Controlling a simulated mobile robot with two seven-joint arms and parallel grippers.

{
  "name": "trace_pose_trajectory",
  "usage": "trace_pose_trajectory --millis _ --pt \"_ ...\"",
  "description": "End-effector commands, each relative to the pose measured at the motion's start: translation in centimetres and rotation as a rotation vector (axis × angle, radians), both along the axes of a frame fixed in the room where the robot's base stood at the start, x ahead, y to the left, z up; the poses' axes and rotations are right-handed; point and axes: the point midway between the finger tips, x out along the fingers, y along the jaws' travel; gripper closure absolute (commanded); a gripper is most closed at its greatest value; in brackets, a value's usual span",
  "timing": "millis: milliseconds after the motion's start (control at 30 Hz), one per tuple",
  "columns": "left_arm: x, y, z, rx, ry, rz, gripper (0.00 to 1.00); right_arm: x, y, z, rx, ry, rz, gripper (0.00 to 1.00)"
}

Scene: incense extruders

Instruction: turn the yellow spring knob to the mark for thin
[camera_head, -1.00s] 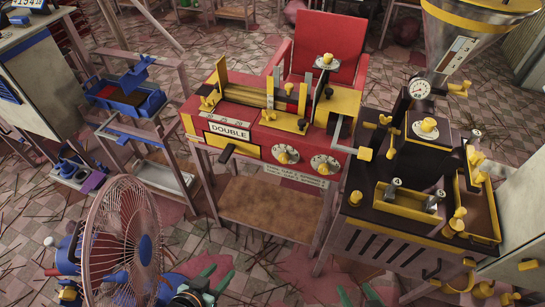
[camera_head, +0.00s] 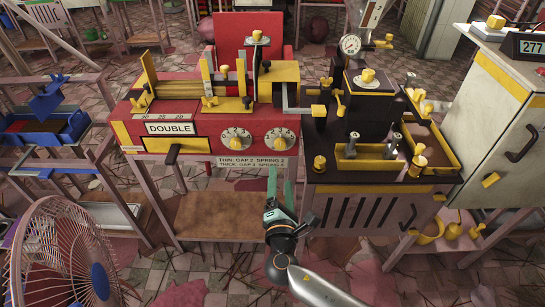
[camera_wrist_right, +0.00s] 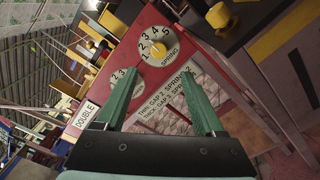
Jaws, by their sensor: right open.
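The yellow spring knob (camera_head: 279,143) sits in the middle of a round white dial, the right one of two on the red machine's front. In the right wrist view the spring knob (camera_wrist_right: 158,50) shows with numbers up to 5 and the word SPRING; which number it points at is unclear. A plate (camera_head: 251,162) below the dials reads thin: gap 2, spring 2; it also shows in the wrist view (camera_wrist_right: 167,97). My right gripper (camera_head: 280,180) is open and empty, in front of and below the spring dial, apart from it. My left gripper is out of view.
A similar yellow gap knob (camera_head: 236,142) is left of the spring dial. A dark bench (camera_head: 375,176) with yellow trays stands close on the right. A fan (camera_head: 65,250) stands at the lower left.

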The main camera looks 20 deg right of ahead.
Motion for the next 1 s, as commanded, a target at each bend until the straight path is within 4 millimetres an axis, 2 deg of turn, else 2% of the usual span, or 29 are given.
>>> trace_pose_trajectory --millis 167,600,800,1000 --pt "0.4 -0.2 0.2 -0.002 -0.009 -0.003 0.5 1.6 -0.4 0.4 -0.015 -0.01 -0.001 0.3" --pt "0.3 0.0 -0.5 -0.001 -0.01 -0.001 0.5 9.8 -2.8 0.2 -0.011 -0.009 -0.002 0.3" --pt "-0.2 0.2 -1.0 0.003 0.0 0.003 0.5 11.7 -3.3 0.2 -0.008 -0.007 -0.001 0.3" --pt "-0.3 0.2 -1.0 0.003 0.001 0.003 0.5 12.0 -3.4 0.2 -0.008 -0.006 -0.001 0.3"
